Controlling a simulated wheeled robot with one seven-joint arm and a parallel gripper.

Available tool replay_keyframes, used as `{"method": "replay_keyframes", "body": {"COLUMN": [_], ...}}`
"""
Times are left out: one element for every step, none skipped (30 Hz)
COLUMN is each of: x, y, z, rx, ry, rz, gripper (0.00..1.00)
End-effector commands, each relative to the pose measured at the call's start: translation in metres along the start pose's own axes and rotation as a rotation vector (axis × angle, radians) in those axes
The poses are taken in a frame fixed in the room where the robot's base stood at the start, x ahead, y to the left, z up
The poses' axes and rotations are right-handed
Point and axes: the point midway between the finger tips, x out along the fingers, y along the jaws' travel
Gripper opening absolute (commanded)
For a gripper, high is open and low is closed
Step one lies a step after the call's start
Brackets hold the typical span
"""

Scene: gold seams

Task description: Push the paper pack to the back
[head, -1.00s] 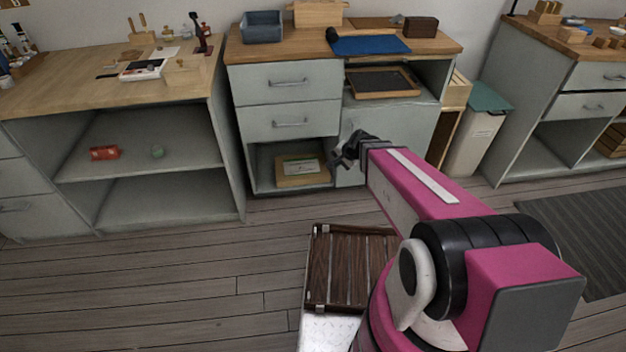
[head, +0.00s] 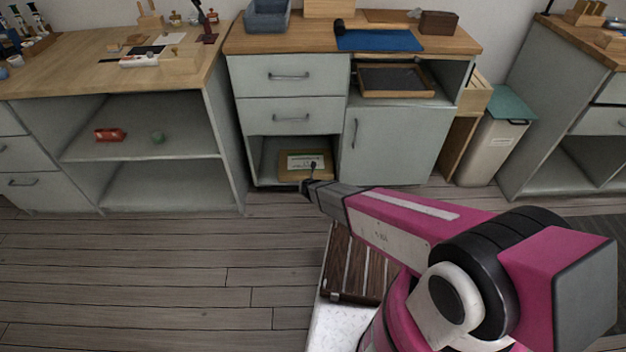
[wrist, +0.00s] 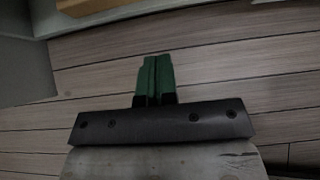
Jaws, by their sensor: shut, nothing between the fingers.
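The paper pack (head: 305,163) is a tan, flat pack with a pale label. It lies in the open lower compartment (head: 264,160) of the middle cabinet, near its front. My gripper (head: 306,186) is in front of that compartment, low, near the pack's front right edge in the head view. Whether it touches the pack cannot be told there. In the wrist view my gripper's green fingers (wrist: 155,77) are together with nothing between them, above the floor. A tan edge, likely the pack (wrist: 88,5), shows at the top left, apart from the fingers.
A closed cabinet door (head: 391,145) stands right of the compartment. A bin (head: 492,145) stands at the right. The wooden floor (head: 150,270) in front is clear.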

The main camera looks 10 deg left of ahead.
Motion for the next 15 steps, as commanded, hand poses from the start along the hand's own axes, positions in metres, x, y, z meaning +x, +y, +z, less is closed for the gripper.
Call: {"method": "replay_keyframes", "body": {"x": [0.005,0.008,0.013,0.018,0.023,0.030,0.036,0.042,0.050,0.055,0.061,0.069,0.074,0.080,0.087], "y": [0.001,0.000,0.001,0.001,0.001,0.001,0.001,0.001,0.001,0.001,0.001,0.001,0.001,0.001,0.001], "z": [0.000,0.000,0.000,0.000,0.001,0.001,0.001,0.001,0.001,0.001,0.001,0.001,0.001,0.001,0.002], "rx": [0.003,0.002,0.002,0.001,0.001,0.000,0.000,-0.001,-0.001,-0.002,-0.002,-0.002,-0.002,-0.002,-0.003], "ry": [0.001,0.001,0.000,0.000,0.000,0.000,0.000,-0.001,-0.001,-0.001,-0.001,-0.001,-0.001,-0.001,-0.002], "rz": [-0.001,-0.001,-0.001,-0.001,-0.001,-0.001,-0.001,0.000,0.000,0.000,0.000,0.000,0.000,0.001,0.001], "gripper": [0.00,0.00,0.00,0.00,0.00,0.00,0.00,0.00,0.00,0.00,0.00,0.00,0.00,0.00,0.00]}}
